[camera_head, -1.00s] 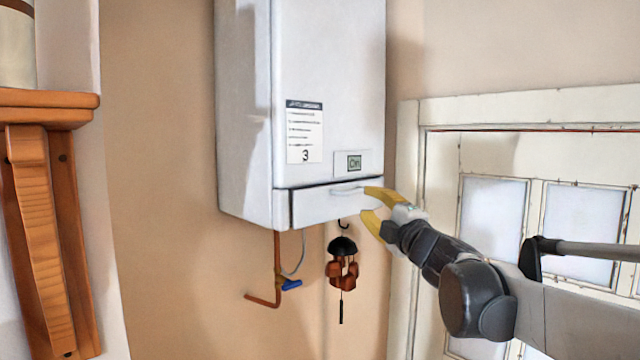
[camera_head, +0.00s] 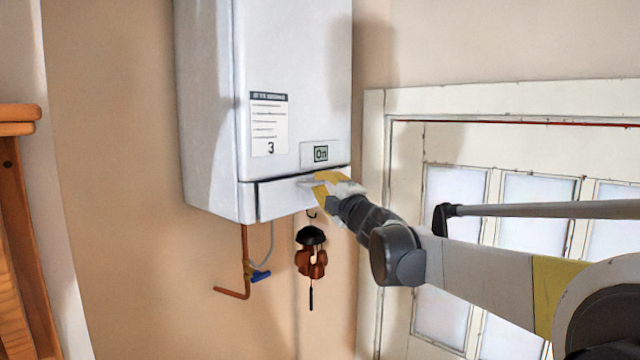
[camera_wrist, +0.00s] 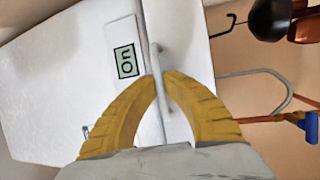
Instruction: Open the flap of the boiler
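The boiler (camera_head: 210,110) is a white wall box with a label and a small display reading "On". Its flap (camera_head: 285,200) is the white strip along the bottom front, with dark seams at its top and left edges; it looks closed. The flap's pale bar handle (camera_wrist: 155,55) shows in the wrist view between my fingertips. My gripper (camera_head: 317,186) has yellow fingers and is at the right part of the flap. In the wrist view my gripper (camera_wrist: 161,76) has its fingertips drawn together on the handle. In the head view my fingers partly hide the handle.
A dark wind chime (camera_head: 311,250) hangs below the flap from a hook. A copper pipe (camera_head: 246,260) with a blue valve runs down below the boiler. Wooden furniture (camera_head: 20,220) stands at the far left.

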